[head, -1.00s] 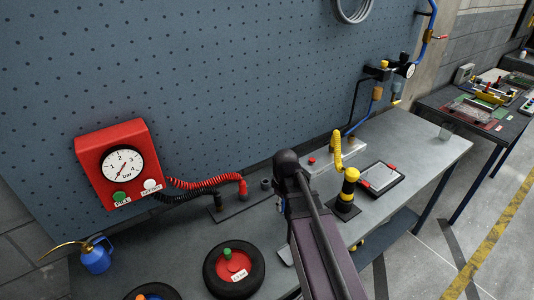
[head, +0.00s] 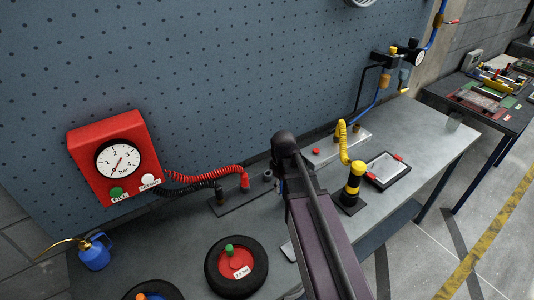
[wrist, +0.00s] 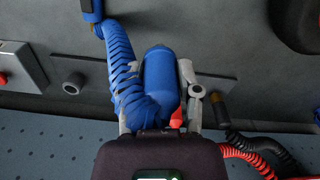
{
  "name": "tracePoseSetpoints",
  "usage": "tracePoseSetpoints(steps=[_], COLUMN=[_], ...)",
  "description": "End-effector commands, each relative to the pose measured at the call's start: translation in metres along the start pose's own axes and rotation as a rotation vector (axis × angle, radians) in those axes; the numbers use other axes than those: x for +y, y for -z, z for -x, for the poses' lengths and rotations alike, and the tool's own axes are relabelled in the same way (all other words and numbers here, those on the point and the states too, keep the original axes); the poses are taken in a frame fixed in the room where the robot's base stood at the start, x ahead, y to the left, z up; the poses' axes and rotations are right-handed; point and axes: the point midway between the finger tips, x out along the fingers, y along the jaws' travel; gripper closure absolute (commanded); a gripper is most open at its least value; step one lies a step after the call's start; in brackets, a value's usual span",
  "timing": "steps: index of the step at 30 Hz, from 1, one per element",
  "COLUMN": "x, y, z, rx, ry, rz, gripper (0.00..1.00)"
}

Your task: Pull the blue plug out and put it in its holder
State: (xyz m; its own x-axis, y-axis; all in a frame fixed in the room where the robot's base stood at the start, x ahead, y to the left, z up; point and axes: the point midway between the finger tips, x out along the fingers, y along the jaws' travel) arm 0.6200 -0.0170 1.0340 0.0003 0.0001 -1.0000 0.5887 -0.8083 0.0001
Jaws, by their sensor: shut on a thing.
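My gripper (wrist: 160,98) is shut on the blue plug (wrist: 160,72), a rounded blue cylinder between its two grey fingers in the wrist view. A blue coiled cord (wrist: 124,75) runs beside the plug, and its thicker blue end (wrist: 92,10) reaches the top edge. An empty round grey holder (wrist: 73,84) stands left of the plug, apart from it. In the head view the empty holder (head: 267,175) is just left of my arm, which hides my gripper and most of the plug. I cannot tell whether the plug's far end touches anything.
Black (head: 219,192) and red (head: 244,181) plugs with coiled cords stand left of the empty holder. A yellow-and-black post (head: 352,186) and a framed panel (head: 387,170) are right of my arm. A wheel (head: 259,275) lies at the front. A red gauge box (head: 82,150) hangs left.

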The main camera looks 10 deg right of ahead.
Motion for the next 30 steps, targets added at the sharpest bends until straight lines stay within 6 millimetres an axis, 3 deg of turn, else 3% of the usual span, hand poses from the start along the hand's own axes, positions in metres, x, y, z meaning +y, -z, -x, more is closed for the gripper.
tracePoseSetpoints(steps=[8,21,30], x=[0.016,0.068,0.087], y=[0.016,0.1,0.132], z=[0.002,0.01,0.012], rx=[0.0,0.0,0.0], ry=[0.001,0.004,0.006], rz=[-0.007,-0.007,-0.009], gripper=[1.0,1.0,1.0])
